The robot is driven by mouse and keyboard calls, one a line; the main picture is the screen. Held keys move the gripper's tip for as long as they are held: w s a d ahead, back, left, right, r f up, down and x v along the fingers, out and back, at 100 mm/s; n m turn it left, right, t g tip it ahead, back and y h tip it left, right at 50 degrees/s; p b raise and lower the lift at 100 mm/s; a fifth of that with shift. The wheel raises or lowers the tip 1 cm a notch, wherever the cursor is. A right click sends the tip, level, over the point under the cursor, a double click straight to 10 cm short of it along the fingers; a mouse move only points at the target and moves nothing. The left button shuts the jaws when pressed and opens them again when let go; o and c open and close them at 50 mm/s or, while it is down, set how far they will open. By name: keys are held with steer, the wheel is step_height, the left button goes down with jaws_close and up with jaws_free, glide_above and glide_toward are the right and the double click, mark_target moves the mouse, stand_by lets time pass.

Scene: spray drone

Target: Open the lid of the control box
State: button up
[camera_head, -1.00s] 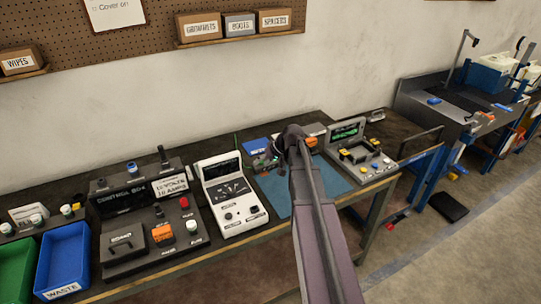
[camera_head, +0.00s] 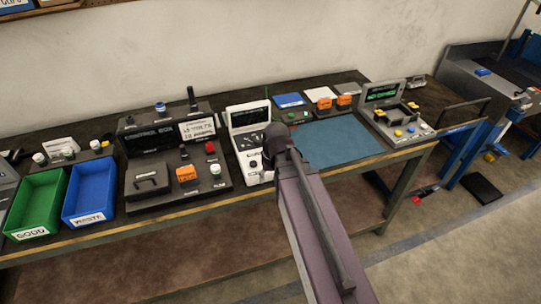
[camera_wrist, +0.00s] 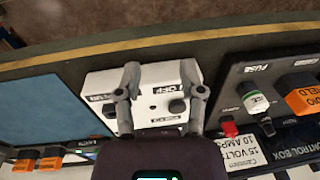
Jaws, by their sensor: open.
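The control box (camera_head: 222,193) is a dark console on the bench, left of centre in the head view, with a raised back panel lettered CONTROL BOX. Its lid (camera_head: 147,187) is a dark plate with a black handle at the front left, and it looks closed. In the wrist view part of the control box (camera_wrist: 228,85) shows at the right; the lid is out of that view. My gripper (camera_wrist: 162,84) is open and empty above a white panel device (camera_wrist: 155,112) beside the control box. In the head view my arm hides most of the gripper.
An orange block (camera_head: 187,174), a red knob and a green-white knob (camera_head: 215,170) stand right of the lid. Blue (camera_head: 91,188) and green (camera_head: 37,203) bins sit at the left. A blue mat (camera_head: 338,146) lies clear to the right, with a grey console (camera_head: 398,118) beyond it.

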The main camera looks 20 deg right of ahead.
steer(key=shift+g+h, duration=0.3)
steer(key=shift+h, duration=0.3)
steer(key=s, duration=0.1)
steer(key=s+f, duration=0.1)
steer(key=s+a, duration=0.1)
steer(key=s, duration=0.1)
steer(key=shift+a+f+b, duration=0.1)
steer(key=shift+f+b, duration=0.2)
steer(key=shift+b, duration=0.1)
steer(key=shift+a, duration=0.1)
